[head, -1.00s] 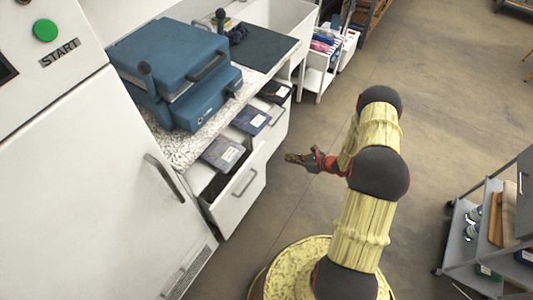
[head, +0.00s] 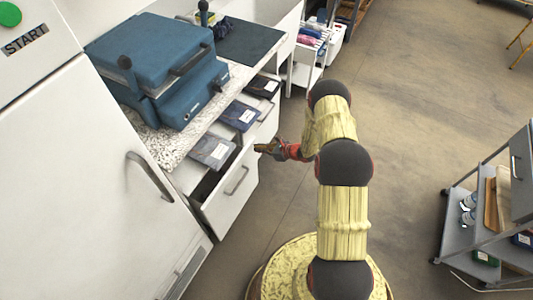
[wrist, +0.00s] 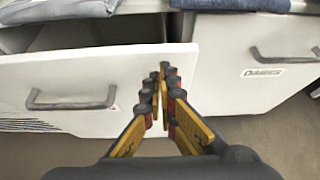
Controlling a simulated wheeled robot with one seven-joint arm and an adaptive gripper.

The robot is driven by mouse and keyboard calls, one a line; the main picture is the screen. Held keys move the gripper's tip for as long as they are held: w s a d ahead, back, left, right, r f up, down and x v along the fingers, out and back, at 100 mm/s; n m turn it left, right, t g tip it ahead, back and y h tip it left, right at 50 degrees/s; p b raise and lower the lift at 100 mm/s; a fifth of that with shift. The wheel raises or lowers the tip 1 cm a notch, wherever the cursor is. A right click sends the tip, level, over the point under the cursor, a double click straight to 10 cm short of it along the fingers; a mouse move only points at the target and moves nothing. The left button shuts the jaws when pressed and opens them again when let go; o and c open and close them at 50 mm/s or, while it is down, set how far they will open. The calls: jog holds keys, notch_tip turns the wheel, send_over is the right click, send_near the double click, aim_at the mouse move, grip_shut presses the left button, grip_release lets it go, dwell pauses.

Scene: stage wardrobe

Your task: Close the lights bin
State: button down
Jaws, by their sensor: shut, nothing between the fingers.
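A white bin front with a grey handle (head: 228,200) stands tilted or pulled out below the counter in the head view, with a dark gap behind its top edge. In the wrist view the same front (wrist: 110,75) fills the left; I see no name on it, so I cannot confirm it is the lights bin. My gripper (head: 262,148) is shut and empty, in front of the bins. In the wrist view its fingertips (wrist: 160,75) overlap the right part of this front. I cannot tell whether they touch it.
A neighbouring bin (wrist: 235,85) has a small, hard-to-read label. Folded dark garments (head: 212,151) lie above the bins. A blue press (head: 165,70) stands on the counter. A grey cart (head: 455,215) is at the right.

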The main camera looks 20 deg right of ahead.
jog(key=shift+w+a, duration=0.3)
jog(key=shift+w, duration=0.1)
jog(key=w+a+b, duration=0.3)
jog(key=w+a, duration=0.2)
jog(key=w, duration=0.3)
jog(key=shift+a, duration=0.35)
jog(key=shift+r, duration=0.1)
jog(key=shift+s, duration=0.1)
